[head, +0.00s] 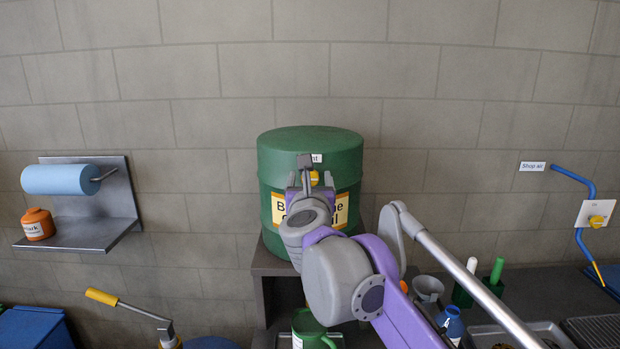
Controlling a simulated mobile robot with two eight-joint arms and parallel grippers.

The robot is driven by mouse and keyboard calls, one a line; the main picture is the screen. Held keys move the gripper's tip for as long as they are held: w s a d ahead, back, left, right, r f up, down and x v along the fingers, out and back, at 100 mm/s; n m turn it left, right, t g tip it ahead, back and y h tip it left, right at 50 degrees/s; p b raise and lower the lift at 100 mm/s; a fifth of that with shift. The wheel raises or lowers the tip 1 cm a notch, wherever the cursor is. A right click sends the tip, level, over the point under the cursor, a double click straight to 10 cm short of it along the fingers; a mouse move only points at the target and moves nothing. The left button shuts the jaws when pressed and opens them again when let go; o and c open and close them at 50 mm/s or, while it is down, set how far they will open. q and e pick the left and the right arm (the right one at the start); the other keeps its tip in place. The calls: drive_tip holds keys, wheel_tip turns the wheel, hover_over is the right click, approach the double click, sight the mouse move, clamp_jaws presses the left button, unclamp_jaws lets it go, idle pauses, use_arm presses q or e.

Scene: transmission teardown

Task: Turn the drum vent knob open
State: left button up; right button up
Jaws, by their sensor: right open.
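The green drum (273,165) stands on a dark stand against the wall, with a yellow label on its front, partly hidden by my arm. The yellow vent knob (314,178) is on the drum's upper front, below a small white label whose first letters are covered. My right gripper (309,181) is open in front of the drum, pointing at it, with its fingers around or just in front of the knob. I cannot tell whether they touch it. The knob's setting is not clear. My left gripper is out of view.
A steel wall shelf (95,236) at left holds a blue roll (58,179) and an orange container (38,225). A shop air valve (597,221) with blue pipe is at right. A green can (308,325) stands below the drum. A yellow-handled lever (103,297) is at lower left.

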drive_tip(key=shift+c, duration=0.2)
clamp_jaws()
drive_tip(key=shift+n, duration=0.4)
drive_tip(key=n, duration=1.7)
drive_tip(key=shift+a+f, duration=0.2)
idle(0.4)
